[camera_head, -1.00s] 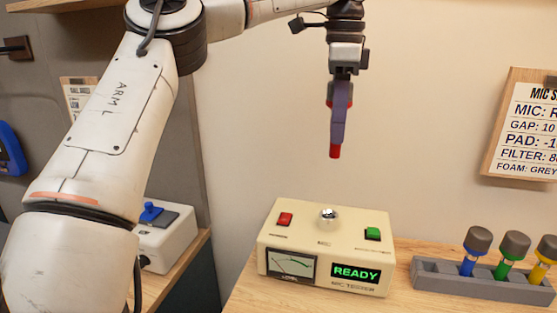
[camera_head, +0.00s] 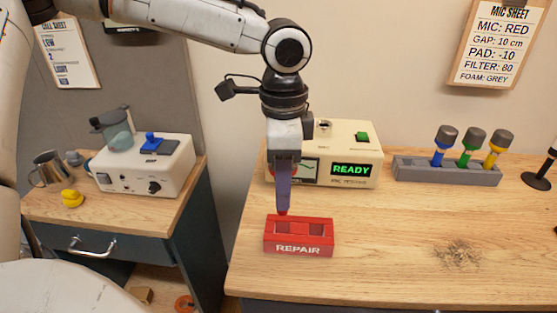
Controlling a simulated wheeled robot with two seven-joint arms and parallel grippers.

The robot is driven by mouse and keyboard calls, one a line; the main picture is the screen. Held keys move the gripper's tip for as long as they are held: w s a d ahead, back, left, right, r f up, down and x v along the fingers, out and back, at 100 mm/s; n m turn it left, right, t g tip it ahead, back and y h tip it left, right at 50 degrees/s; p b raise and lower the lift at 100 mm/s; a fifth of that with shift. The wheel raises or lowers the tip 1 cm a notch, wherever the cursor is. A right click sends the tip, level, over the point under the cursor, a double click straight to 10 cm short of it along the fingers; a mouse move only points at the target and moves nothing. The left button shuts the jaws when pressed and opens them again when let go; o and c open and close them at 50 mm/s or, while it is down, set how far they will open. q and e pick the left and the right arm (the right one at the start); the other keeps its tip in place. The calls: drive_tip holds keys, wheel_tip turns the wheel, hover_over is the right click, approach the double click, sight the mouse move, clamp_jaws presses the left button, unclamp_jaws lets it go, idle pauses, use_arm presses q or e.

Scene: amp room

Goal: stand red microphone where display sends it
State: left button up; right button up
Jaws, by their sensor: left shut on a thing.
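My left gripper (camera_head: 283,180) points down and is shut on the red microphone (camera_head: 283,211). Only the red lower tip shows clearly below the purple fingers. The tip is at the back edge of the left socket of a red block marked REPAIR (camera_head: 298,249). I cannot tell whether it is inside the socket or just above it. The cream mic tester (camera_head: 365,155) stands behind, partly hidden by my gripper. Its green display (camera_head: 351,170) reads READY. My right gripper is not in view.
A grey rack (camera_head: 447,171) holds blue, green and yellow microphones, with free room at its left end. A MIC SHEET (camera_head: 490,45) hangs on the wall. The bench right of the block is clear apart from a dark scribble-like patch (camera_head: 457,254).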

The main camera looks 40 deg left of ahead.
sight(282, 215)
use_arm(q)
drive_tip(key=shift+f, duration=1.65)
drive_tip(key=shift+f+b, duration=1.25)
drive_tip(key=shift+f, duration=1.1)
drive_tip(key=o, duration=1.5)
drive_tip(key=shift+c, duration=0.2)
wheel_tip(282, 215, up, 10)
drive_tip(key=shift+r, duration=0.2)
